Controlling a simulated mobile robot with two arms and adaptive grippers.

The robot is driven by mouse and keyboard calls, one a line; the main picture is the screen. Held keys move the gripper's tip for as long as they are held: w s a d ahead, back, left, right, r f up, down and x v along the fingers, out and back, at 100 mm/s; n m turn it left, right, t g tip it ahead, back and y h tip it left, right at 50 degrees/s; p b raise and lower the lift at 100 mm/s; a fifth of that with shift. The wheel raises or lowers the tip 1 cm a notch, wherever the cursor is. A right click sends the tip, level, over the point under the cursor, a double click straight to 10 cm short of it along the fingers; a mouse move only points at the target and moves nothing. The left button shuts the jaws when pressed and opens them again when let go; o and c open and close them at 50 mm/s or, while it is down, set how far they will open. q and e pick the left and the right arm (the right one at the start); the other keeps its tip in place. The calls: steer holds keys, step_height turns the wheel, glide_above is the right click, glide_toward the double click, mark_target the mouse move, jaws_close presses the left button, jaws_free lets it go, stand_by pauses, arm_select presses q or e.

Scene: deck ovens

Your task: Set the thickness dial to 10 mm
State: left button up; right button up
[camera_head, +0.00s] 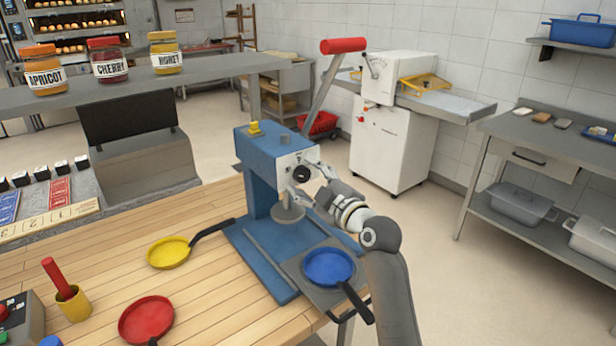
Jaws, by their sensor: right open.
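A blue press (262,150) stands at the far edge of the wooden table. Its pale front plate carries a small black dial (301,174), likely the thickness dial. The marks around the dial are too small to read, so its setting cannot be told. My right gripper (307,179) is open at the dial, with one finger above and to the right of it and the other below. Whether the fingers touch the dial cannot be told. My left gripper is not in view.
A lever with a red handle (343,45) rises from the press. A blue pan (328,267) sits at the press's front, a yellow pan (169,252) and a red pan (146,319) to the left. A shelf (200,70) holds jars. A white machine (390,140) stands behind.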

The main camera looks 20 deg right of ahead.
steer(key=shift+w+a, duration=0.1)
steer(key=shift+w, duration=0.2)
steer(key=c, duration=1)
steer(key=shift+c, duration=0.3)
